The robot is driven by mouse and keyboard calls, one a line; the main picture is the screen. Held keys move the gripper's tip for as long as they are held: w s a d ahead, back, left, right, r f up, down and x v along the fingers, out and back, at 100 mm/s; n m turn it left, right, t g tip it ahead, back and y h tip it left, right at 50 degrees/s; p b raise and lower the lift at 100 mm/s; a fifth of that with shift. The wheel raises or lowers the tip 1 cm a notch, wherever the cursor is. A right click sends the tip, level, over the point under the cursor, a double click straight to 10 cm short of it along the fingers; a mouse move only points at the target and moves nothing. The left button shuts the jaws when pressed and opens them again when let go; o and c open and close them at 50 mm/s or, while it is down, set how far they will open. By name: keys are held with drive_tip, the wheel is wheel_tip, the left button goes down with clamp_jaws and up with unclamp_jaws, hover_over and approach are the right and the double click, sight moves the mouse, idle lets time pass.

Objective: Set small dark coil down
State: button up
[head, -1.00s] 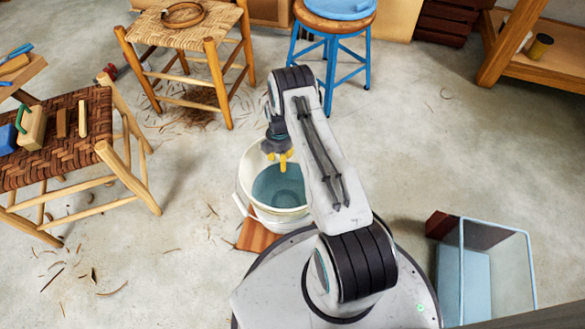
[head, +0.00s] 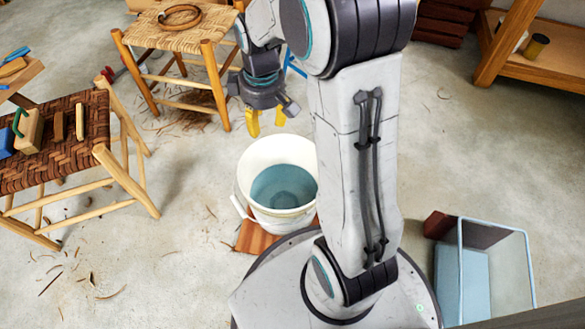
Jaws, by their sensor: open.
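My gripper (head: 267,120) is open, its yellow fingertips apart with nothing between them. It hangs above and slightly left of a white bucket (head: 246,185) holding blue-grey water. A faint dark round shape (head: 284,200) shows low in the water; I cannot tell whether it is the small dark coil or the bucket's bottom. A brown coil (head: 179,26) lies on the woven seat of the light wooden stool (head: 140,36) at the back left, well apart from my gripper.
The bucket stands partly over a reddish wooden board (head: 254,238) beside my base. A dark woven chair (head: 50,168) at left carries a block and tools. A blue stool is mostly hidden behind my arm. Open floor lies right of my arm.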

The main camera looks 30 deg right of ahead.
drive_tip(key=s+a+r+m, duration=0.1)
drive_tip(key=s+r+m, duration=0.1)
drive_tip(key=s, duration=0.7)
drive_tip(key=s+a+r+m+t, duration=0.1)
drive_tip(key=s+a+r+m, duration=0.1)
drive_tip(key=s, duration=0.7)
drive_tip(key=shift+s+a+r+m, duration=0.2)
drive_tip(key=shift+r+m, duration=0.6)
drive_tip(key=shift+r, duration=0.15)
wheel_tip(320, 180, up, 39)
drive_tip(key=t+p, duration=0.1)
drive_tip(key=p, duration=3.6)
drive_tip(key=shift+s+f, duration=0.15)
drive_tip(key=shift+f, duration=0.05)
